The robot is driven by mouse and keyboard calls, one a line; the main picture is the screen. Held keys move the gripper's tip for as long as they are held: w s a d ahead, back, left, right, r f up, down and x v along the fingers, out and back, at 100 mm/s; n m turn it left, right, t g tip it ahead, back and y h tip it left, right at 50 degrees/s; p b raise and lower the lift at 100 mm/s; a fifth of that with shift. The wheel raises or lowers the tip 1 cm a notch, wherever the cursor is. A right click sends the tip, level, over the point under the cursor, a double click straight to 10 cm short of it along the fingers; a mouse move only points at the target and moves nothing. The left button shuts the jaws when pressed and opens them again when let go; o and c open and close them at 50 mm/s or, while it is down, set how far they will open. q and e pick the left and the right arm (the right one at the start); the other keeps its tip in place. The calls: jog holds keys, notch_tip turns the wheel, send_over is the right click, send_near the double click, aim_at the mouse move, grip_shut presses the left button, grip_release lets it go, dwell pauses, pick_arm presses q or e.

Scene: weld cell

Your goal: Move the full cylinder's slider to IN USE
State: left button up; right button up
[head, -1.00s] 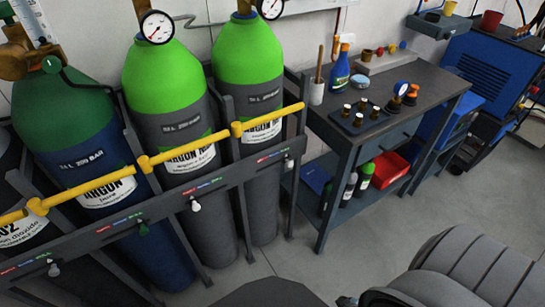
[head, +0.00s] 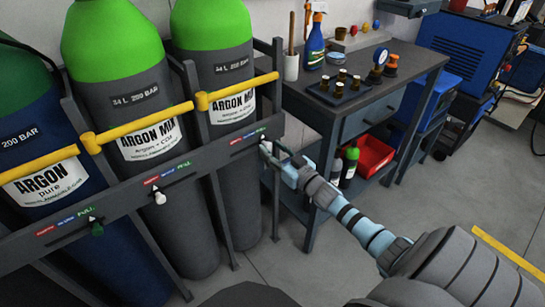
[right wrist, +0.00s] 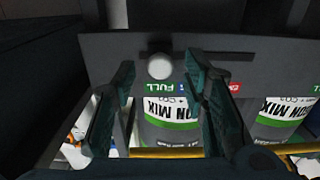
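The right-hand argon mix cylinder (head: 218,90) stands in the rack, green-topped and grey, behind the label rail. Its white slider knob (head: 265,148) sits at the green FULL end of its red, blue and green strip. In the right wrist view, upside down, the knob (right wrist: 160,66) is beside the FULL label (right wrist: 166,87). My right gripper (head: 276,160) is at this knob, its two fingers (right wrist: 161,70) apart on either side of it. I see gaps between knob and fingers. The left gripper is out of view.
The neighbouring argon mix cylinder (head: 120,95) has a white knob (head: 160,197) towards its red end. Yellow retaining bars (head: 235,92) cross above the rail. A workbench (head: 350,110) stands close on the right.

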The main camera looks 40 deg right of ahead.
jog(key=shift+w+r, duration=0.1)
jog(key=shift+w, duration=0.25)
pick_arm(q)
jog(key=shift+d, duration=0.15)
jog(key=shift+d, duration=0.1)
pick_arm(e)
jog(key=shift+c, duration=0.4)
grip_shut()
jog(key=shift+a, duration=0.1)
